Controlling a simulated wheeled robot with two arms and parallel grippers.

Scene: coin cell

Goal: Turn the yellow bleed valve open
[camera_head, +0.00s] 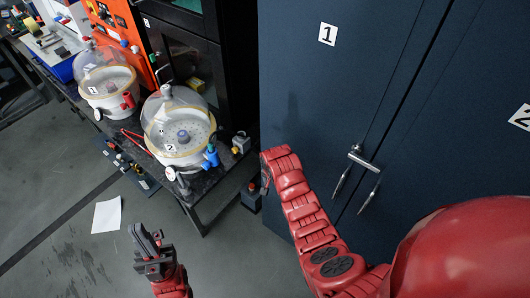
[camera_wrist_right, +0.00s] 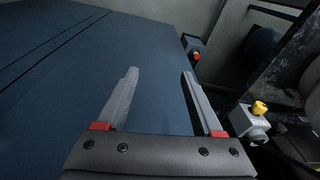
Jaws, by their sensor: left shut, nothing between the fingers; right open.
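The yellow bleed valve is a small yellow knob (camera_wrist_right: 259,108) on a grey block (camera_wrist_right: 251,124) at the right of the right wrist view. In the head view the grey block (camera_head: 241,143) sits at the bench's right end, with a bit of yellow on it. My right gripper (camera_wrist_right: 159,74) is open and empty; its fingers point past the valve, which lies outside and to the right of the right finger. In the head view that gripper is mostly hidden by its own arm. My left gripper (camera_head: 146,240) is shut and empty, low over the floor, away from the valve.
A dark blue cabinet (camera_head: 300,90) stands close beside my right arm. The dark bench (camera_head: 215,178) carries two domed vessels, vessel 1 (camera_head: 104,78) and vessel 2 (camera_head: 180,125). A paper sheet (camera_head: 106,215) lies on the open floor. A small dark box (camera_head: 251,196) stands by the cabinet.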

